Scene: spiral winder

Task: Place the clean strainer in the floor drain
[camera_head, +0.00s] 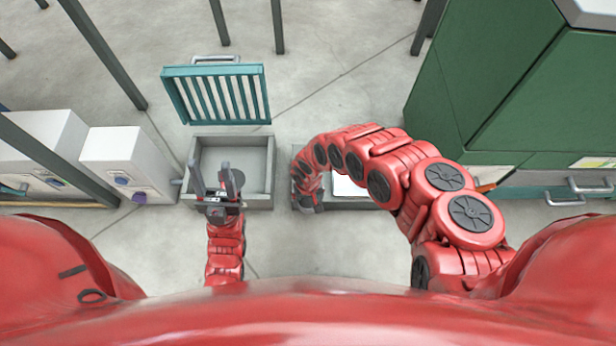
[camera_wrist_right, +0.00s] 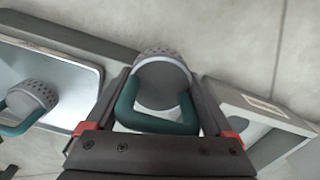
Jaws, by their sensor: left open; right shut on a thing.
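A strainer (camera_wrist_right: 160,84) with a grey perforated body and teal handle sits between the fingers of my right gripper (camera_wrist_right: 162,98) in the right wrist view. This gripper is shut on it. I cannot tell whether it is the clean one. In the head view my right arm hides the strainer. A second, similar strainer (camera_wrist_right: 33,98) lies in a pale tray (camera_wrist_right: 70,75) at the left of the wrist view. The floor drain appears to be the square grey basin (camera_head: 235,160), with its teal grate (camera_head: 213,70) raised behind it. My left gripper (camera_head: 217,178) is open and empty over the basin's front part.
A grey box with an opening and a label (camera_wrist_right: 265,103) stands at the right of the wrist view. White boxes (camera_head: 127,158) stand left of the basin. A green cabinet (camera_head: 490,80) stands at right. The floor in front is mostly clear.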

